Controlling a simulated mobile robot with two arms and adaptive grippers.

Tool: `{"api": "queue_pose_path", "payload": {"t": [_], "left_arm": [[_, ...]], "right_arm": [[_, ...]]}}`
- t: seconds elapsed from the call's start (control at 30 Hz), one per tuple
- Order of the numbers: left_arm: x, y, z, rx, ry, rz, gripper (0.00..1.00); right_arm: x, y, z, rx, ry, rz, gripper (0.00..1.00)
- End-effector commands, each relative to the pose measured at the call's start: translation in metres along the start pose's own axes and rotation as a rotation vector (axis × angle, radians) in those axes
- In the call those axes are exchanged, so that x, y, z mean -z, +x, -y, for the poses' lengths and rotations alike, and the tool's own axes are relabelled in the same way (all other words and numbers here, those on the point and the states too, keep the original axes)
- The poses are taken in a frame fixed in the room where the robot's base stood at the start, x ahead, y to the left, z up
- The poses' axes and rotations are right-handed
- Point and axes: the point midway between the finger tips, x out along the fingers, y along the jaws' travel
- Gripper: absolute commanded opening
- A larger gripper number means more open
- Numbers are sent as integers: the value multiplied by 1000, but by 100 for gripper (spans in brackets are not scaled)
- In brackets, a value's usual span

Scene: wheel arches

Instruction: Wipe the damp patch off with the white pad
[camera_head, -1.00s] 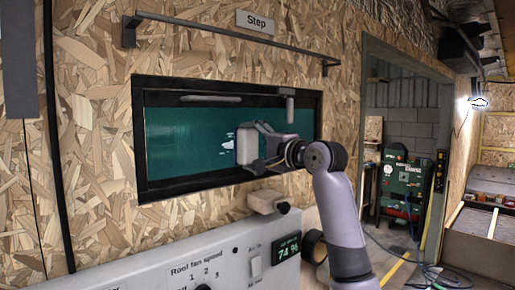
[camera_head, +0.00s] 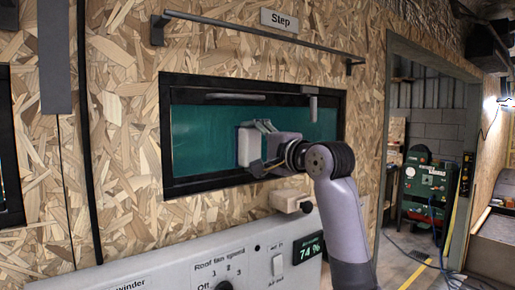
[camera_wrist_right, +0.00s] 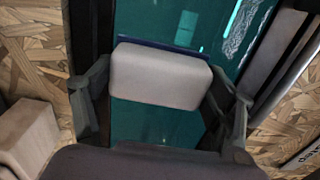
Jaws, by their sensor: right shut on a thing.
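The white pad (camera_head: 248,146) is held by my right gripper (camera_head: 262,145) in front of the dark green window pane (camera_head: 200,135), near its middle. In the right wrist view the pad (camera_wrist_right: 160,76) lies between the two fingers of the gripper (camera_wrist_right: 162,100), its dark blue face edge toward the pane. I cannot tell if it touches the glass. A pale wavy mark (camera_wrist_right: 238,32) shows on the pane in the wrist view, past the pad; whether it is damp or a reflection is unclear. No patch shows clearly in the head view. My left gripper is out of view.
A black frame (camera_head: 168,150) surrounds the pane, with a handle (camera_head: 235,97) at its top. A rail (camera_head: 255,32) runs above. Below are a beige block (camera_head: 290,200) and the grey control panel (camera_head: 165,283). A doorway opens at right.

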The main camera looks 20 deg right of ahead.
Motion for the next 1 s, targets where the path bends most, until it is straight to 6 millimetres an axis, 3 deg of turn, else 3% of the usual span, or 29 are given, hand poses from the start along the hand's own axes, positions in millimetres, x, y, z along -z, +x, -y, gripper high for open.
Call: {"api": "queue_pose_path", "payload": {"t": [0.23, 0.73, 1.0], "left_arm": [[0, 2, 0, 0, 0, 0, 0], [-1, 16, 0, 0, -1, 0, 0], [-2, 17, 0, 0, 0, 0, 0]], "right_arm": [[1, -3, 0, 1, 0, -1, 56], [1, -52, 0, 3, 0, -1, 56], [1, -61, 0, 1, 0, -1, 56]]}}
